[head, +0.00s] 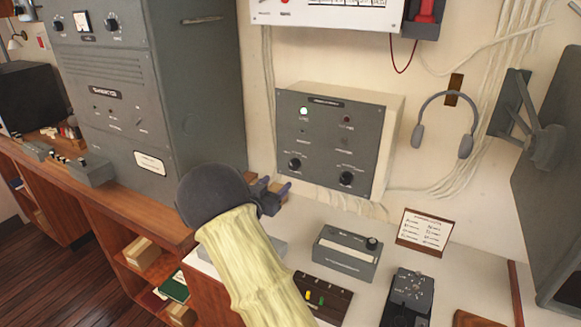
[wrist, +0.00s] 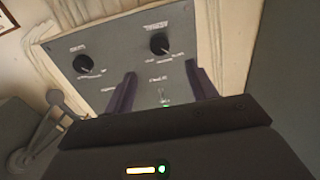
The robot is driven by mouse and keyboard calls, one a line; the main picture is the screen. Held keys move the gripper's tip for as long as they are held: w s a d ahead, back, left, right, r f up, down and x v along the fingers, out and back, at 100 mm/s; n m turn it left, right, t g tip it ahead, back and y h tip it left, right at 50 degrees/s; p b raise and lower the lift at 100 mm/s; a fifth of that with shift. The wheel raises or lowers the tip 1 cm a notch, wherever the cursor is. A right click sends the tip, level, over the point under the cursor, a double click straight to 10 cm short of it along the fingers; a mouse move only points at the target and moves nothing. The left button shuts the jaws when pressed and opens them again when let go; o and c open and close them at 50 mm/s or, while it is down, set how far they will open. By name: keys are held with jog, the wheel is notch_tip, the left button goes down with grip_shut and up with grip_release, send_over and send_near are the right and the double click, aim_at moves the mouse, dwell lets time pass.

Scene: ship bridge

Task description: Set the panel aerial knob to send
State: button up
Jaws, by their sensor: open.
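A grey wall panel (head: 325,135) carries two black knobs low on its face, a left knob (head: 294,164) and a right knob (head: 347,178). Labels are too small to read, so I cannot tell which is the aerial knob or where "send" lies. The wrist view is turned over: the head view's left knob shows there (wrist: 160,44), beyond and between my fingers, and its right knob shows (wrist: 83,63) outside them to the left. My gripper (head: 277,187) is open and empty, in front of the panel's lower left; it shows in the wrist view (wrist: 160,80).
The panel has a lit lamp (head: 304,112) and a dark red one (head: 347,119). A tall grey cabinet (head: 150,90) stands left of my arm. Headphones (head: 445,122) hang right of the panel. A grey box (head: 347,253) and a card (head: 425,230) stand on the desk below.

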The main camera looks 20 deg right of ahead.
aim_at(293, 167)
jog(key=p+x, duration=0.2)
jog(key=x, duration=0.8)
jog(key=shift+w+d, duration=0.15)
jog(key=c, duration=1)
